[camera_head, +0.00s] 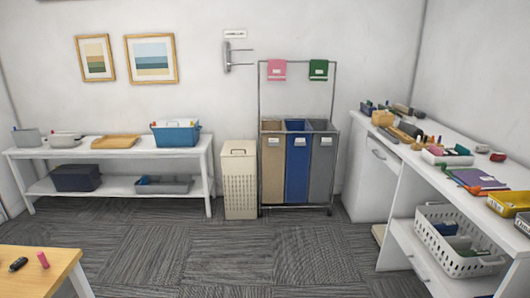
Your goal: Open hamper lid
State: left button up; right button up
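A tall cream hamper (240,182) with a perforated front stands on the carpet against the back wall. Its lid (238,148) looks shut, with a small handle or slot near the top front. The hamper stands between the white shelf table and the laundry sorter. Neither of my grippers shows in the head view.
A metal-framed sorter (297,167) with tan, blue and grey bags stands close to the right of the hamper. A white shelf table (110,153) with bins is at its left. A cluttered white counter (407,168) runs along the right. A wooden table (55,262) fills the lower left. Carpet (235,250) in front is clear.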

aim_at(231, 148)
jog(key=i, duration=3.4)
